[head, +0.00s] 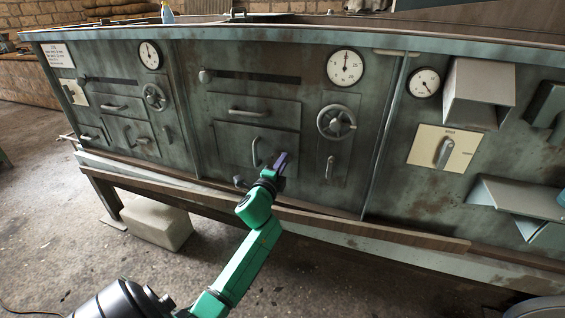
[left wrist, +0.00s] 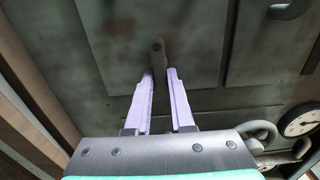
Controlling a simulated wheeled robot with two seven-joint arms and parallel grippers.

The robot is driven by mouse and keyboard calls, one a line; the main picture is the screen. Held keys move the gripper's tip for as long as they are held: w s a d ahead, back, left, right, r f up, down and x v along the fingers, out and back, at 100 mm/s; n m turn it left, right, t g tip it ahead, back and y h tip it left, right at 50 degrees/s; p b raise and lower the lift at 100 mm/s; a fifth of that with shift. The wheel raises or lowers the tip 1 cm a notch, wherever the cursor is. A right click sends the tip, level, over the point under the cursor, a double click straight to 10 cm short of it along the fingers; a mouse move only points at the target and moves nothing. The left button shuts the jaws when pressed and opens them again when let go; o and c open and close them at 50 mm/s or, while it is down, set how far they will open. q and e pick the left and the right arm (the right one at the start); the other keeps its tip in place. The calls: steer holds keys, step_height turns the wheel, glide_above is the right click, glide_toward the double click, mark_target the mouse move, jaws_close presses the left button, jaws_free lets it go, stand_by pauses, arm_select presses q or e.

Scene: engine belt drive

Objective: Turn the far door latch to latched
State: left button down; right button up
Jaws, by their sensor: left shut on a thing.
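The dark door latch (left wrist: 158,54) shows in the left wrist view as a small lever with a round pivot at its upper end. Its lower part lies between the purple fingertips of my left gripper (left wrist: 161,76), which is shut on it. In the head view my left gripper (head: 281,160) is at the right side of the lower middle door (head: 235,140), and it hides the latch there. The exact angle of the latch is hard to tell. My right gripper is not in view.
A curved door handle (head: 255,152) stands just left of my left gripper. A handwheel (head: 336,122) and a small upright handle (head: 329,168) are to its right. A wooden ledge (head: 330,218) runs below the panel. A pale block (head: 157,222) sits on the floor at left.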

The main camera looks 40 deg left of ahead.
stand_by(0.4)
arm_select(q)
steer(key=c, duration=0.8)
jaws_free()
steer(key=shift+s, duration=0.1)
steer(key=v, duration=1.4)
steer(key=shift+s+d+p, duration=0.1)
steer(key=shift+s+p, duration=0.1)
steer(key=shift+p, duration=0.2)
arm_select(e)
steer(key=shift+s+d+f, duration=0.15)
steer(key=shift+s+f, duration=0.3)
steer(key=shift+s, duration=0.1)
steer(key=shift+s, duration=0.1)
